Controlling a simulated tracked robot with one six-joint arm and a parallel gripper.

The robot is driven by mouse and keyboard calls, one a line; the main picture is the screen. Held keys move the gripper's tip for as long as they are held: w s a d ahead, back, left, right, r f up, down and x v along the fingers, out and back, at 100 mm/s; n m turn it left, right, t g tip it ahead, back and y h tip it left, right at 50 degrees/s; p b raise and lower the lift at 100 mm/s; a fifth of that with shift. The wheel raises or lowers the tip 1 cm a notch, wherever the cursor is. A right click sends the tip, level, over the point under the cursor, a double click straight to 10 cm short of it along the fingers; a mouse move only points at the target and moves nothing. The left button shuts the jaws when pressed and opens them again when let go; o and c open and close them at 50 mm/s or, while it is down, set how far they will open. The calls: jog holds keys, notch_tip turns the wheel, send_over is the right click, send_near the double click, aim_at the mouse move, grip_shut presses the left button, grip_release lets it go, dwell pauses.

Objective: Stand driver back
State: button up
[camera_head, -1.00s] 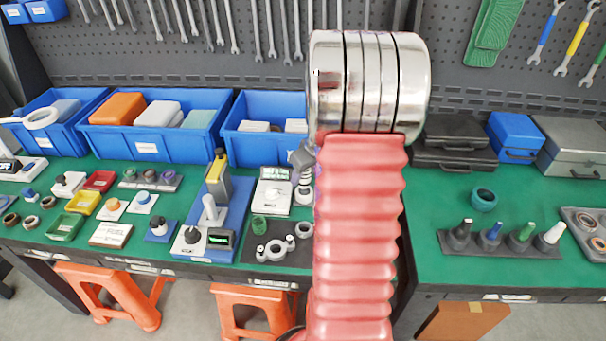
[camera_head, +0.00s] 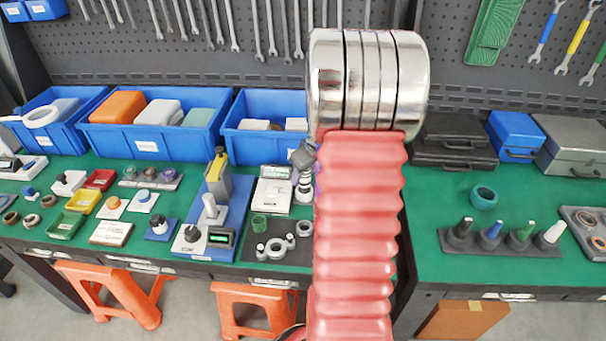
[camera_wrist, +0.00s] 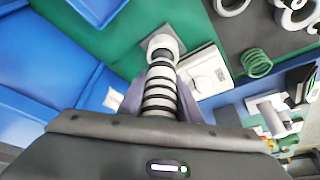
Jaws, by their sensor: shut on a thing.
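My gripper (camera_wrist: 160,104) is shut on a black and pale banded piece (camera_wrist: 159,88) with a white ring-shaped end, which appears to be the driver. In the head view my gripper (camera_head: 313,166) is partly hidden behind my red arm, and the banded piece (camera_head: 303,188) hangs below it beside the white scale. I cannot tell whether its lower end touches the green bench top. A dark rack (camera_head: 461,241) on the right bench carries several upright pieces with black, blue, green and white ends.
The white scale (camera_head: 272,190) stands left of the held piece. A dark mat (camera_head: 268,251) with grey rings and a green spring (camera_head: 259,223) lies in front. Blue bins (camera_head: 262,143) line the back. A teal ring (camera_head: 483,197) lies behind the rack, with bare green bench around it.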

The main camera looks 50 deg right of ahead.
jog(key=o, duration=1.3)
jog(key=shift+c, duration=0.2)
jog(key=shift+f, duration=0.1)
jog(key=shift+r, duration=4.55)
jog(key=shift+s, duration=0.2)
